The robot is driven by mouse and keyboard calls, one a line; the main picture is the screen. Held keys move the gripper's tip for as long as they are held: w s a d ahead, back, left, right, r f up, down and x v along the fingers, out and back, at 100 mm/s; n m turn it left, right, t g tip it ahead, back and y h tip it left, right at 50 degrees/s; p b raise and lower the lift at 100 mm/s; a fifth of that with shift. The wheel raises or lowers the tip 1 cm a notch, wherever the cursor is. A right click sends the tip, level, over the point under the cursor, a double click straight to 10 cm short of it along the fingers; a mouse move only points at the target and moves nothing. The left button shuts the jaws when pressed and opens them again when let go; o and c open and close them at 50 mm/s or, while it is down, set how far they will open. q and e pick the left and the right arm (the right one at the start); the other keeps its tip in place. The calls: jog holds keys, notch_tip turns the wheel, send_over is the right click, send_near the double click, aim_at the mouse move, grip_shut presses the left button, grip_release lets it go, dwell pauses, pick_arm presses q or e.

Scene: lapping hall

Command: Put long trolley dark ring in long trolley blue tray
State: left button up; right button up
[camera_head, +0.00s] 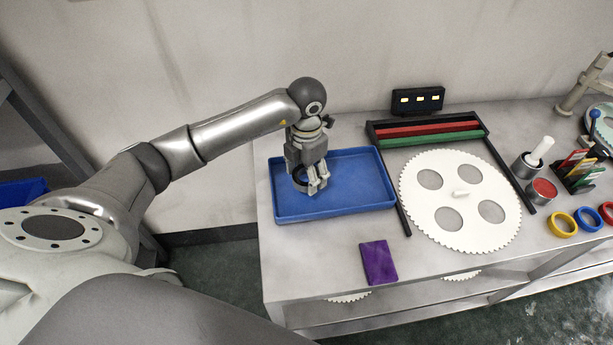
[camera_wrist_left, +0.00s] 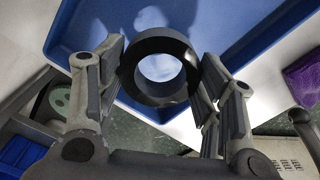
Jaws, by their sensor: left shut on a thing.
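The dark ring (camera_wrist_left: 157,64) is between the two fingers of my left gripper (camera_wrist_left: 160,85) in the left wrist view. In the head view my left gripper (camera_head: 312,186) is over the left part of the blue tray (camera_head: 350,181), shut on the ring, which is mostly hidden behind the fingers. The blue tray lies at the left end of the table and holds nothing else that I can see. It also shows below the ring in the left wrist view (camera_wrist_left: 230,30). I cannot tell whether the ring touches the tray floor. My right gripper is not in view.
A purple block (camera_head: 379,262) lies in front of the tray. A large white toothed disc (camera_head: 460,228) lies to the right within a dark frame, with red and green bars behind it. Yellow (camera_head: 562,225) and blue (camera_head: 588,220) rings and cups stand further right. The wall rises behind the table.

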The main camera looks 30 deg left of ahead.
pick_arm(q)
jog(key=shift+w+a+f, duration=0.15)
jog(key=shift+w+f, duration=0.2)
jog(key=shift+f, duration=0.15)
notch_tip(320, 180, down, 3)
jog(key=shift+w+a+r+p, duration=0.1)
jog(key=shift+w+a+p, duration=0.05)
jog(key=shift+p, duration=0.6)
jog(key=shift+f, duration=0.55)
jog(key=o, duration=1.1)
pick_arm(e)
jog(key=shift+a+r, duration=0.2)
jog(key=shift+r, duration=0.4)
